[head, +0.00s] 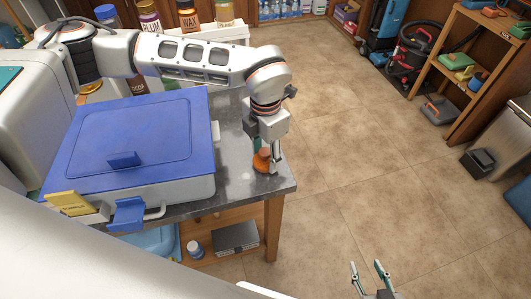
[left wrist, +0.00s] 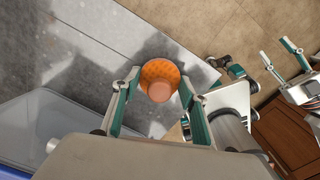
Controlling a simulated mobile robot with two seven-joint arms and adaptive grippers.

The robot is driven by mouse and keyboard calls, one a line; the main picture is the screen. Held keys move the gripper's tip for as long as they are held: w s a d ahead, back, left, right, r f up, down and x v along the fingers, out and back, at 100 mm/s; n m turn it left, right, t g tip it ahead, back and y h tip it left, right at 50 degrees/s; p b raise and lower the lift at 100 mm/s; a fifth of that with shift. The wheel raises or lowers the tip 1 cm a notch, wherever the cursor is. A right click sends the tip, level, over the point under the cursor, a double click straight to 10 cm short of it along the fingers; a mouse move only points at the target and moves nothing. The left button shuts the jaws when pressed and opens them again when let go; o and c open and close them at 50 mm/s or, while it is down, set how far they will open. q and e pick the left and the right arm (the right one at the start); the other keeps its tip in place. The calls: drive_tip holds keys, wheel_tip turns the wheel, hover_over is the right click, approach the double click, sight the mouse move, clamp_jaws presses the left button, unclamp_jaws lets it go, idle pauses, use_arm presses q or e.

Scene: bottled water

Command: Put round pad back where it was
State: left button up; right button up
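The round pad (head: 262,161) is an orange disc with a paler knob and sits near the front right corner of the grey worktop. In the left wrist view the round pad (left wrist: 160,75) lies between the two fingertips. My left gripper (head: 265,150) points down over it at the worktop's edge, partly hiding it. Its fingers (left wrist: 160,80) stand wide apart, one on each side of the disc; the knob is not clamped. My right gripper (head: 371,268) is open and empty over the floor at the bottom, and also shows in the left wrist view (left wrist: 285,55).
A blue-lidded bin (head: 160,125) fills the worktop left of the gripper. Several labelled bottles (head: 188,17) stand behind my left arm. A small bottle (head: 195,249) and a grey box (head: 236,237) sit on the lower shelf. Open tiled floor (head: 350,150) lies to the right.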

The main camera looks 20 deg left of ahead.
sight(265, 151)
use_arm(q)
drive_tip(key=o, duration=0.4)
wheel_tip(265, 151, up, 12)
drive_tip(key=shift+r, duration=0.2)
idle(0.7)
